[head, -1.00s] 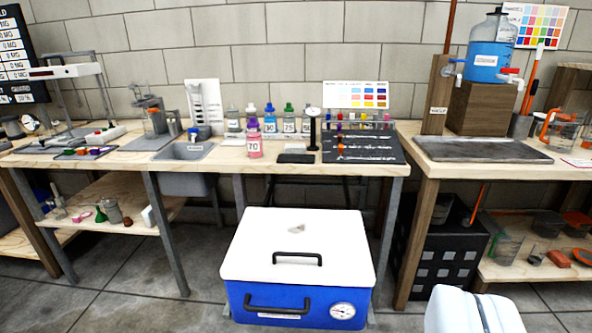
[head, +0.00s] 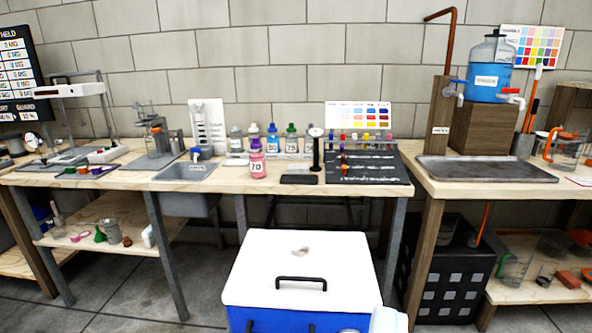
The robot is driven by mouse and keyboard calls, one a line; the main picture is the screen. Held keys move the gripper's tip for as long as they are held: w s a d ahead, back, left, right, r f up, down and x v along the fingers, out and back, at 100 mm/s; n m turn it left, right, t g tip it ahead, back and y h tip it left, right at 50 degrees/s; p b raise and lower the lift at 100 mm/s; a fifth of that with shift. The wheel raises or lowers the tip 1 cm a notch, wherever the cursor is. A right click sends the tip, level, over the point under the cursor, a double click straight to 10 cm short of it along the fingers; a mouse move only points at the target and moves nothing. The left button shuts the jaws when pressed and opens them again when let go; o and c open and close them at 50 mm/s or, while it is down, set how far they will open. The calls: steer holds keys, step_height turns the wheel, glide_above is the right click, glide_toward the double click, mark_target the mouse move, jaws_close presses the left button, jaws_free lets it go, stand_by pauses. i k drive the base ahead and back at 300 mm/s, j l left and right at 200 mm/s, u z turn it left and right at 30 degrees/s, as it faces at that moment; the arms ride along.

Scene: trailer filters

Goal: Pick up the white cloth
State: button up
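No thing is clearly recognisable as a white cloth. A small white flat item (head: 236,162) lies on the bench behind the pink bottle, and a white item (head: 148,237) stands on the lower left shelf; I cannot tell what either is made of. The fingers of my gripper do not show.
The wooden bench (head: 210,184) carries a sink (head: 186,171), several bottles, a pink bottle (head: 257,165) and a dark mat (head: 365,170). A right bench holds a metal tray (head: 487,169) and a blue water jug (head: 489,78). A black crate (head: 445,290) stands beneath it.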

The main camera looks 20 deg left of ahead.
mark_target(292, 168)
steer(key=i+j, duration=0.15)
steer(key=j, duration=0.25)
steer(key=i+j+z, duration=0.1)
steer(key=j, duration=0.3)
steer(key=i+j, duration=0.15)
steer(key=j, duration=0.25)
steer(key=i+j+z, duration=0.1)
steer(key=j, duration=0.3)
steer(key=i+j, duration=0.1)
steer(key=j, duration=0.35)
steer(key=i+j+z, duration=0.15)
steer(key=j, duration=0.25)
steer(key=i+j, duration=0.25)
steer(key=i+j+z, duration=0.1)
steer(key=i+j, duration=0.15)
steer(key=j, duration=0.25)
steer(key=i+j, duration=0.25)
steer(key=i+j+z, duration=0.15)
steer(key=j, duration=0.35)
steer(key=i, duration=0.1)
